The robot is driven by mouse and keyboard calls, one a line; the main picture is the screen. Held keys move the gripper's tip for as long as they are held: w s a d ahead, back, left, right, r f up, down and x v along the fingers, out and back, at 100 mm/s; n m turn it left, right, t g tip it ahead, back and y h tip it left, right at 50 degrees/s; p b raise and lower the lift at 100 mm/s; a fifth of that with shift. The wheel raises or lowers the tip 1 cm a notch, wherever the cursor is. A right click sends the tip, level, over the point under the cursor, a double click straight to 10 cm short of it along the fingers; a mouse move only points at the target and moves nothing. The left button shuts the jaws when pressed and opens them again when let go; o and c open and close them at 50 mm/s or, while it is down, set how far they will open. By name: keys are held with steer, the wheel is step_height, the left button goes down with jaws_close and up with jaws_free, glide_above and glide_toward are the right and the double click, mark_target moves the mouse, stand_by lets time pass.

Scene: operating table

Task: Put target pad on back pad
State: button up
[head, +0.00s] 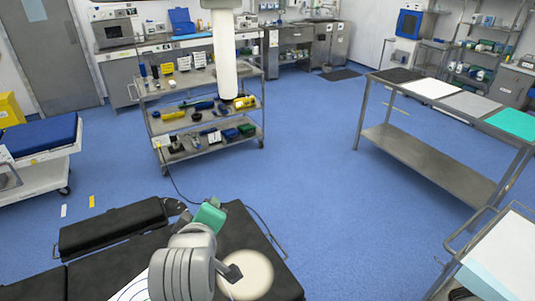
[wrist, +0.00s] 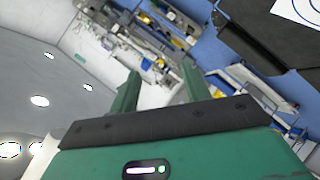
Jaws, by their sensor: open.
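The target pad (head: 128,294), white with dark blue rings, shows at the bottom edge of the head view, partly hidden by my arm. Its corner (wrist: 300,8) also shows at the top right of the wrist view. It appears to lie on the operating table's black padding (head: 95,272). Which black section is the back pad, I cannot tell. My green gripper (head: 210,214) is above the table, beyond the target pad. In the wrist view its two fingers (wrist: 160,70) stand apart with nothing between them.
A round cream patch (head: 255,272) shows on the black padding right of my arm. A shelved cart (head: 207,113) with tools stands beyond the table. A steel table (head: 430,160) with coloured mats is at right. Blue floor (head: 310,160) between them is clear.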

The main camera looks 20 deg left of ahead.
steer(key=s+d+r+m+t+h, duration=0.35)
steer(key=d+r+m+t, duration=0.7)
steer(key=d+r, duration=1.1)
steer(key=s+d+r+m+t+h, duration=0.2)
steer(key=s+d+r+m+t, duration=0.1)
steer(key=s+d+r+m, duration=0.3)
steer(key=s+r, duration=0.2)
steer(key=s, duration=0.1)
steer(key=shift+s+d+r, duration=0.15)
steer(key=shift+d+r, duration=0.2)
steer(key=shift+d, duration=0.05)
step_height(320, 180, up, 23)
steer(key=p, duration=2.3)
steer(key=shift+a+r, duration=0.15)
steer(key=shift+r, duration=0.05)
